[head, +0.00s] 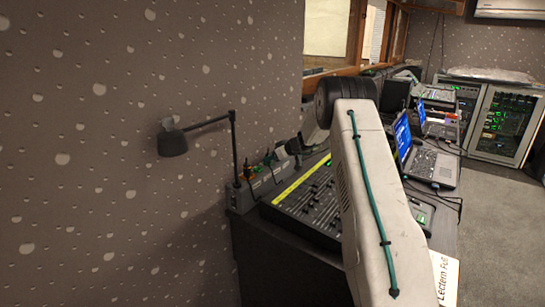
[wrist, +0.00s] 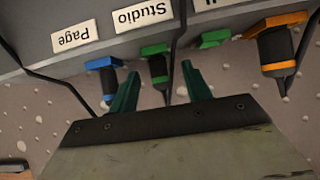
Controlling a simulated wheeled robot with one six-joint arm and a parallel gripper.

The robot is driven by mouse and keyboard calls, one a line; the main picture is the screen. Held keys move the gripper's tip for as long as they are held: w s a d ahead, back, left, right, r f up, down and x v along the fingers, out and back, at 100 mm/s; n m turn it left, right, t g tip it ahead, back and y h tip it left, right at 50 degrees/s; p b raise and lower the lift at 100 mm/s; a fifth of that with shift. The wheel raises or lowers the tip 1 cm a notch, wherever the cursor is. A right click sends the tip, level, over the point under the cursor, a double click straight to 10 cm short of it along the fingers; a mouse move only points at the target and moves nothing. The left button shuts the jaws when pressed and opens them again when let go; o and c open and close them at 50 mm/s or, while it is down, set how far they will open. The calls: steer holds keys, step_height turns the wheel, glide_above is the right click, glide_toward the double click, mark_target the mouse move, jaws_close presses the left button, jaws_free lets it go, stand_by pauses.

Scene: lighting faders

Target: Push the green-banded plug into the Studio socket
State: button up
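In the wrist view, the green-banded plug (wrist: 158,67) is a dark plug with a green band and a black cord. It is at the green-rimmed socket (wrist: 153,50) by the Studio label (wrist: 142,14); how deep it sits I cannot tell. My gripper (wrist: 160,72) is open, with one dark green finger on each side of the plug and visible gaps to both. In the head view, my gripper (head: 296,147) is small and partly hidden by my arm, near the row of sockets.
A blue-banded plug (wrist: 107,80) is left by the Page label (wrist: 75,37). An orange-banded plug (wrist: 276,45) and a green socket rim (wrist: 213,38) are right. Black cords hang nearby. A desk lamp (head: 174,141) and a fader console (head: 312,198) stand near the wall.

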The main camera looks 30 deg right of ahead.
steer(key=shift+r, duration=0.2)
steer(key=shift+s+d+r, duration=0.15)
steer(key=shift+s+r, duration=0.05)
steer(key=v, duration=0.7)
steer(key=shift+s, duration=0.1)
